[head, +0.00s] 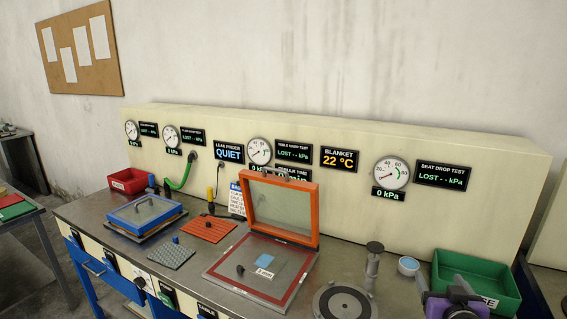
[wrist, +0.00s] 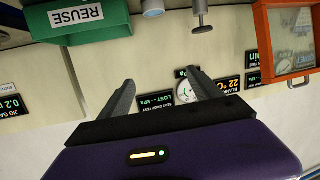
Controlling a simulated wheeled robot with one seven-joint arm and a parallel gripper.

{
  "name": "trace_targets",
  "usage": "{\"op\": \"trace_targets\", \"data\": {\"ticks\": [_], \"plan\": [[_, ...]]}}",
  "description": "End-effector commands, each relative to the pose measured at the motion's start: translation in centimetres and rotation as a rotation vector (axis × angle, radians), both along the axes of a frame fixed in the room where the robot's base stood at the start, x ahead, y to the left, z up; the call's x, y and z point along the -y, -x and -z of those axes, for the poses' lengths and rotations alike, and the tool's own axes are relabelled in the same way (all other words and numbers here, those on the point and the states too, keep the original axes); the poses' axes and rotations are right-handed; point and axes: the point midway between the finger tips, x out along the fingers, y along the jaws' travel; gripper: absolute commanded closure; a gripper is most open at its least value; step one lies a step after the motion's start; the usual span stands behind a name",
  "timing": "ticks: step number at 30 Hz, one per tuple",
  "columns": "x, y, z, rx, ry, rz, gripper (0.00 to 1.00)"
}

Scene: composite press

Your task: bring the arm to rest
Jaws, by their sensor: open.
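My gripper (wrist: 164,88) shows in the wrist view with its two dark fingers spread apart and nothing between them. Its purple body fills the bottom of that view.
The steel bench holds an orange-framed press with a raised lid (head: 282,207), a blue-framed box (head: 146,212), a round plate (head: 344,303), a small metal post (head: 373,262) and a red bin (head: 128,181). The green bin marked REUSE also shows in the wrist view (wrist: 85,37).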

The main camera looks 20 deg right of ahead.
Motion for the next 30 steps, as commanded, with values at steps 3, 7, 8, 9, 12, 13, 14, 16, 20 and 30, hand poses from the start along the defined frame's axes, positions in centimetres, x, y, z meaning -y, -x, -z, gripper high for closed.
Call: {"op": "trace_targets", "data": {"ticks": [3, 7, 8, 9, 12, 13, 14, 16, 20, 30], "plan": [[-5.2, 1.8, 1.2, 0.049, 0.045, -0.075, 0.26], [-10.5, 4.2, 1.7, 0.105, 0.084, -0.153, 0.26], [-11.7, 4.9, 1.8, 0.115, 0.09, -0.171, 0.26], [-13.3, 5.8, 1.9, 0.129, 0.097, -0.195, 0.26], [-17.1, 8.3, 1.9, 0.164, 0.107, -0.254, 0.26], [-18.2, 9.0, 1.9, 0.171, 0.109, -0.271, 0.26], [-19.2, 9.8, 1.9, 0.179, 0.108, -0.289, 0.26], [-21.6, 11.8, 1.8, 0.196, 0.107, -0.327, 0.26], [-25.5, 15.5, 1.4, 0.214, 0.094, -0.396, 0.26], [-32.8, 25.5, 1.6, 0.13, -0.001, -0.559, 0.26]]}}
